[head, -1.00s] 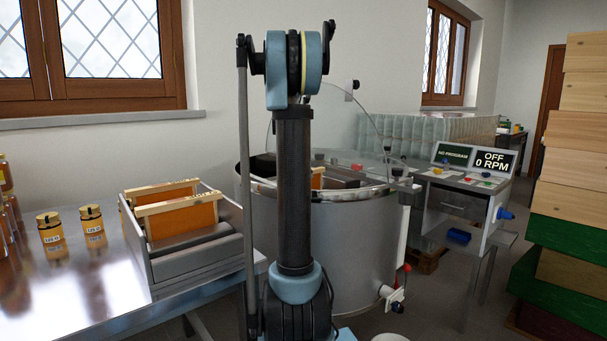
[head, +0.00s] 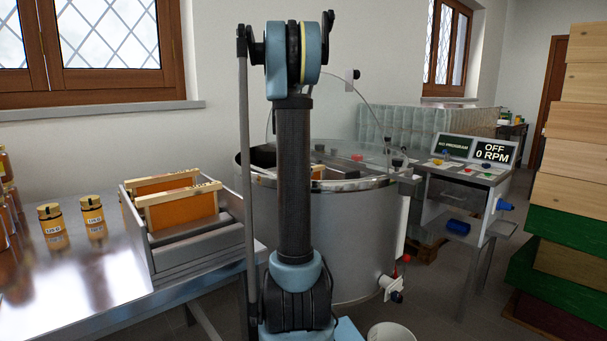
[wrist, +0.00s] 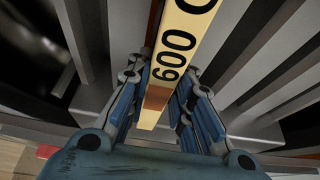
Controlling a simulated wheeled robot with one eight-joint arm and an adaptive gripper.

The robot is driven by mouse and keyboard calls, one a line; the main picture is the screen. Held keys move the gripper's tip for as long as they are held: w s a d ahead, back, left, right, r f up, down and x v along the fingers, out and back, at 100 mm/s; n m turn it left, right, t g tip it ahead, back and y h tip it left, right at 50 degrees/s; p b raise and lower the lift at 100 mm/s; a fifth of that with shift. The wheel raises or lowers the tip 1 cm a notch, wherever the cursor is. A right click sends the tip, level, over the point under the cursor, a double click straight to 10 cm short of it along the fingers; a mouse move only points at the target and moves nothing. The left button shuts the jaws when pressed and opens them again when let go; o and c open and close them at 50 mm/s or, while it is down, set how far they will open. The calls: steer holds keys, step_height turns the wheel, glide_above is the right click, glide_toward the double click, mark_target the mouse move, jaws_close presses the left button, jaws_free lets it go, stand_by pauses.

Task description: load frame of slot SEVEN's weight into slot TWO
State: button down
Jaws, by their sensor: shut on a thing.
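In the wrist view my gripper (wrist: 160,105) is shut on the pale wooden top bar of a frame (wrist: 178,60). The bar reads "600" and then a letter cut off by the picture edge. Grey parallel bars and gaps lie below on both sides. In the head view my arm hides the gripper. The steel extractor drum (head: 350,225) stands behind my arm with its clear lid raised. A bit of a frame (head: 317,172) shows inside it; I cannot tell if it is the held one. Two orange frames (head: 180,212) stand in a grey rack (head: 200,255) on the bench.
Honey jars (head: 93,218) stand on the steel bench (head: 90,290) at left. A control desk (head: 470,170) reads "NO PROGRAM", "OFF" and "0 RPM". Stacked hive boxes (head: 580,150) fill the right side. A white bucket (head: 391,332) is on the floor.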

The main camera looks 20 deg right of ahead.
steer(key=shift+f, duration=0.1)
stand_by(0.8)
steer(key=c, duration=1.3)
jaws_free()
steer(key=shift+c, duration=0.2)
steer(key=v, duration=1.2)
steer(key=shift+w+d, duration=0.1)
